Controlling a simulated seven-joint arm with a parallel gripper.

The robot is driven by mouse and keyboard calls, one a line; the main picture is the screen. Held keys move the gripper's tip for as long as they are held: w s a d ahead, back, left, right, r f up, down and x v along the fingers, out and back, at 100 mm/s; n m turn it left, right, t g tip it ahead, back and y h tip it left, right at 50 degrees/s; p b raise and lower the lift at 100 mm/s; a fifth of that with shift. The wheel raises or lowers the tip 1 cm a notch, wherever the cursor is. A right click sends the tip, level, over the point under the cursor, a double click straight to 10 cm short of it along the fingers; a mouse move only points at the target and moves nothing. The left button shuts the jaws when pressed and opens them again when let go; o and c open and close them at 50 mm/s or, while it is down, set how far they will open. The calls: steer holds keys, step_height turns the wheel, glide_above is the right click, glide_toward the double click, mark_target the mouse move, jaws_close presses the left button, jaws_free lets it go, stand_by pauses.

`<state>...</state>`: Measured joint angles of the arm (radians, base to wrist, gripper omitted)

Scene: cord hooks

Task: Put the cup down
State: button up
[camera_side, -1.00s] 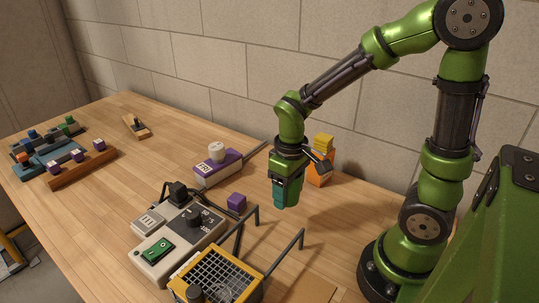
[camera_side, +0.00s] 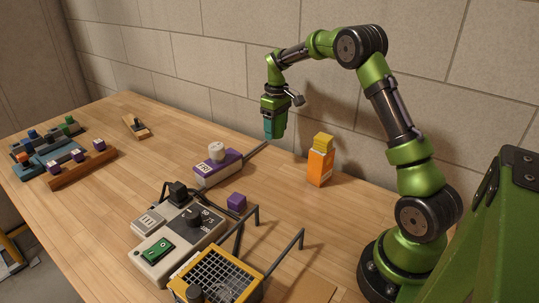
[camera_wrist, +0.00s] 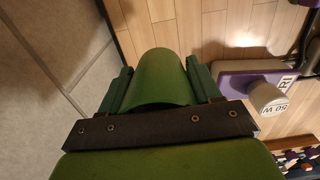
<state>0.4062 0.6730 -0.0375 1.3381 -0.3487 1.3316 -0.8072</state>
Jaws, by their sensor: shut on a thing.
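In the side view the fingers mostly cover the cup, and no contact with the table shows.
A purple block with a pale knob (camera_side: 217,153) stands left of and below the gripper. An orange box with yellow pieces (camera_side: 320,166) stands to the right. A grey control panel (camera_side: 180,235) and a yellow wire basket (camera_side: 215,278) are in front. The left-middle table (camera_side: 130,190) is clear.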

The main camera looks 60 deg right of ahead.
mark_target(276, 162)
step_height(276, 162, down, 10)
steer(key=shift+a+r, duration=0.1)
steer(key=shift+r, duration=0.05)
stand_by(0.3)
steer(key=o, duration=1)
